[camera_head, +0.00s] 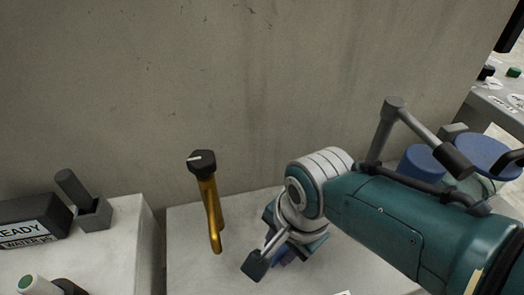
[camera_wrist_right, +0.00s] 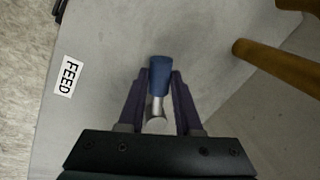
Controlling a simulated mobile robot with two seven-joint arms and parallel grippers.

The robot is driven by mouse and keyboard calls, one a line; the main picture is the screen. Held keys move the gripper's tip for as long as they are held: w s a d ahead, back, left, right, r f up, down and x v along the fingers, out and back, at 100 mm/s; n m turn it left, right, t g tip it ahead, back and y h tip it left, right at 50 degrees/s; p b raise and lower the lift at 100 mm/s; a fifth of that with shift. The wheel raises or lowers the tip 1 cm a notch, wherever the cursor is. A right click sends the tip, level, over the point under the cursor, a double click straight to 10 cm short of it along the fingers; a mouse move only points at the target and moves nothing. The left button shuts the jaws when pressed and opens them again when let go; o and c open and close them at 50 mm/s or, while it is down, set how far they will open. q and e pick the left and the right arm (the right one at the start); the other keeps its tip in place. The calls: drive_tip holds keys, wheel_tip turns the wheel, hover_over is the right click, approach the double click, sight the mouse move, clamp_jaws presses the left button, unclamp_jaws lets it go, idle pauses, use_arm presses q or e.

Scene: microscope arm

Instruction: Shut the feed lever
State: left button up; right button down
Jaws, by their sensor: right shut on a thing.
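The feed lever (camera_wrist_right: 160,78) has a blue grip on a short metal stem. In the right wrist view it stands between the two fingers of my right gripper (camera_wrist_right: 159,84), which is shut on the blue grip. A white FEED label (camera_wrist_right: 68,76) lies on the grey surface to the left of it. In the head view my right gripper (camera_head: 284,254) is low over the pale block, and the arm and wrist mostly hide the lever there. My left gripper is in neither view.
A brass pipe with a black knob (camera_head: 205,165) stands left of my right gripper; it also shows in the right wrist view (camera_wrist_right: 275,60). A block with a grey lever (camera_head: 82,200) and a READY sign (camera_head: 35,230) is at the left. A concrete wall (camera_head: 250,80) stands behind.

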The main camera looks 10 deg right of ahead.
drive_tip(key=c, duration=0.6)
unclamp_jaws()
wheel_tip(320, 180, up, 10)
drive_tip(key=s+d+p, duration=0.1)
drive_tip(key=p, duration=0.6)
drive_tip(key=shift+s+f, duration=0.15)
drive_tip(key=shift+s, duration=0.1)
drive_tip(key=shift+d+p, duration=0.1)
drive_tip(key=shift+p, duration=0.2)
